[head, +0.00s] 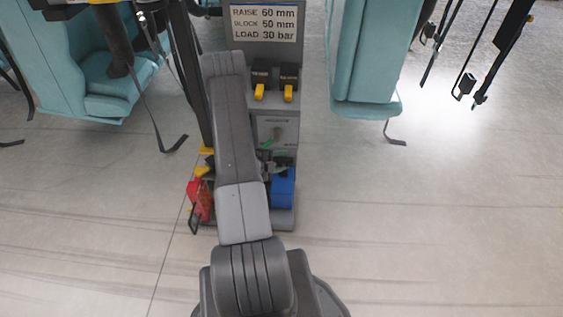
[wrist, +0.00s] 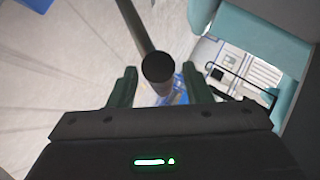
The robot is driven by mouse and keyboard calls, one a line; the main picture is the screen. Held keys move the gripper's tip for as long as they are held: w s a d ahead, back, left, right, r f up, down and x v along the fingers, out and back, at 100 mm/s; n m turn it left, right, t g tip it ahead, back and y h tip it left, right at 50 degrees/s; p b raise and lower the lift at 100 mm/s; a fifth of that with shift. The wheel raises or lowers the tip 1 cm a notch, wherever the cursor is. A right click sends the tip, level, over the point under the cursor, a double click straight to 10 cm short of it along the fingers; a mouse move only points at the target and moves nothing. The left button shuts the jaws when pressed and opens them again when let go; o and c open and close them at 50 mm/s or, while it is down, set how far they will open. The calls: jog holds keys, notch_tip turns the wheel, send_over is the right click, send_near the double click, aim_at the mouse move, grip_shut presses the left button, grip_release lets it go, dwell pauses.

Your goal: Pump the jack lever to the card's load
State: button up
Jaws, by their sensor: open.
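The card (head: 264,23) at the top of the grey stand reads RAISE 60 mm, BLOCK 50 mm, LOAD 30 bar. A red jack-like body (head: 200,198) sits low at the stand's left side, partly hidden by my arm. In the wrist view, a rod with a round black end (wrist: 158,68), which looks like the jack lever, points toward the camera. My gripper (wrist: 160,85) is open, with one finger on each side of that end. I see no contact, and cannot tell how deep the end sits between the fingers. The head view does not clearly show my gripper.
Teal seats hang at left (head: 105,85) and right (head: 365,60), with dangling straps. The floor at right is clear.

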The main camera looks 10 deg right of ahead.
jog(key=shift+w+d+f, duration=0.1)
jog(key=shift+w+d, duration=0.05)
jog(key=shift+d, duration=0.15)
grip_shut()
jog(key=s+a+f+m+t+h+b, duration=0.2)
jog(key=s+f+b, duration=0.4)
jog(key=f+b, duration=0.1)
jog(key=shift+s+f+b, duration=0.25)
jog(key=shift+f+b, duration=0.1)
jog(key=shift+b, duration=0.55)
grip_release()
